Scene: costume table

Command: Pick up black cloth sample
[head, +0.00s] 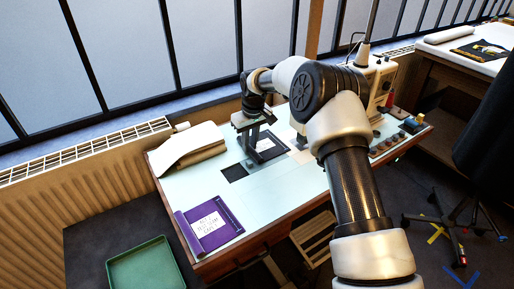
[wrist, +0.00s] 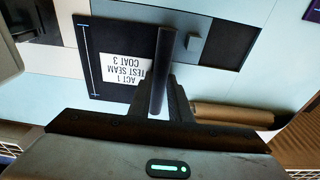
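The black cloth sample (wrist: 112,75) lies flat on the table, with a white label reading "ACT 1 TEST SEAM COAT 3" and a pale line along one side. In the head view the sample (head: 267,146) shows just right of my gripper (head: 250,146).
A plain dark square (head: 234,173) lies to the left of the sample. A purple cloth (head: 233,212) with a label lies at the front left of the table, and folded pale fabric (head: 190,146) at the back left. A sewing machine (head: 384,82) stands behind my arm. A green tray (head: 146,266) sits lower left.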

